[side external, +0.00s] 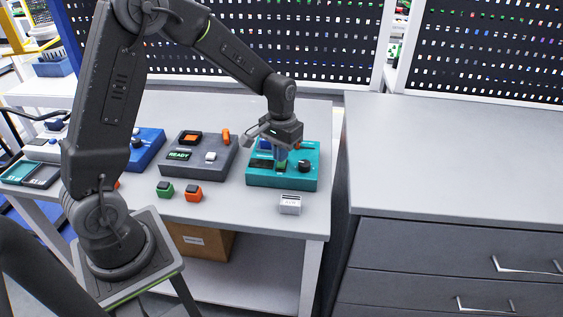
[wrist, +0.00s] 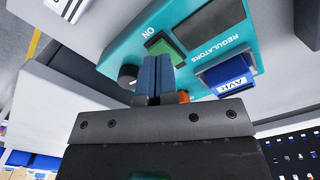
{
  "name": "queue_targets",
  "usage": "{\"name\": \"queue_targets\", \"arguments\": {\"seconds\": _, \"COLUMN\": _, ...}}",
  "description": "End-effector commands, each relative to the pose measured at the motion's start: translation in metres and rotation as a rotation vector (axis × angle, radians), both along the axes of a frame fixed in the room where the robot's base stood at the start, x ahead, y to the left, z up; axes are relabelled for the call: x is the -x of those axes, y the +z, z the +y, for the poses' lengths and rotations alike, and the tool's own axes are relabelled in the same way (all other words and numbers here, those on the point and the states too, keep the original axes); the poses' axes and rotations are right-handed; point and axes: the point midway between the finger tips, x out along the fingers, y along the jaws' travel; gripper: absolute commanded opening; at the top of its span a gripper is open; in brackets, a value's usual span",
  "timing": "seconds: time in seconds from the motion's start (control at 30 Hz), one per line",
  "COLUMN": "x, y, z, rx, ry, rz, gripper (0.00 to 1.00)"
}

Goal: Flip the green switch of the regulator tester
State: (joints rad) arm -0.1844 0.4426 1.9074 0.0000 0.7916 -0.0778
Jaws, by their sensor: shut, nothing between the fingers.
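The regulator tester is a teal box (side external: 257,181) at the right of the bench; its teal face, lettered REGULATORS, fills much of the wrist view (wrist: 205,60). The green switch (wrist: 160,42) sits beside the white ON lettering. My gripper (wrist: 156,58) has its blue fingers together, with nothing between them. The fingertips lie over the switch's near edge and hide part of it; I cannot tell whether they touch. In the side view my gripper (side external: 282,160) points down over the tester.
On the tester are a black knob (wrist: 127,75), a dark screen (wrist: 210,28), a blue AVR module (wrist: 228,77) and an orange part (wrist: 183,97). A grey READY box (side external: 214,172) stands to its left. A small pale module (side external: 290,206) lies in front. A drawer cabinet (side external: 440,150) stands right.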

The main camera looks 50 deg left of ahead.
Motion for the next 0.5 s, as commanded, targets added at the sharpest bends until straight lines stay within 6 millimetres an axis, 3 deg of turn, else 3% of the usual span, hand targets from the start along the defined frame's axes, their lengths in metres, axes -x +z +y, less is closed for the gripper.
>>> {"name": "queue_targets", "arguments": {"seconds": 0.5, "x": 0.0001, "y": -0.0077, "z": 0.0, "rx": 0.0, "ry": 0.0, "rz": 0.001, "gripper": 0.0}}
